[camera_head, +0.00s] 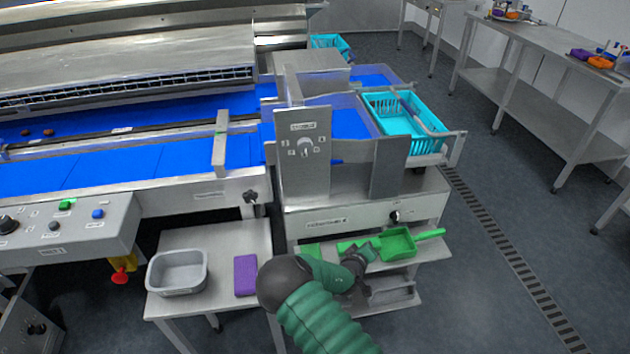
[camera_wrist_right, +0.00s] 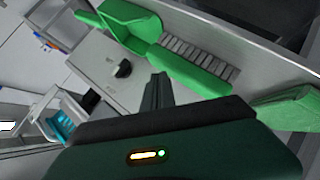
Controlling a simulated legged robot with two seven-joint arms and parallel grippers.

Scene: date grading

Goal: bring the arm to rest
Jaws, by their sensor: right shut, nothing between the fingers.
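My right arm comes in from the bottom of the head view in a green sleeve. Its dark gripper (camera_head: 366,252) is over the lower shelf (camera_head: 435,250) of the machine stand, close to a green scoop (camera_head: 398,245) and a green brush (camera_head: 347,246). In the right wrist view the gripper's fingers (camera_wrist_right: 158,85) are together and empty. The scoop (camera_wrist_right: 130,22) and the brush (camera_wrist_right: 190,68) with grey bristles lie beyond the fingertips. I cannot tell whether the gripper touches either. My left gripper is not in view.
A grey tub (camera_head: 178,288) and a purple block (camera_head: 245,275) stand on a small table at the left. A blue conveyor (camera_head: 140,165) and a control panel (camera_head: 302,150) are behind. A turquoise crate (camera_head: 430,145) sits at the machine's right end.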

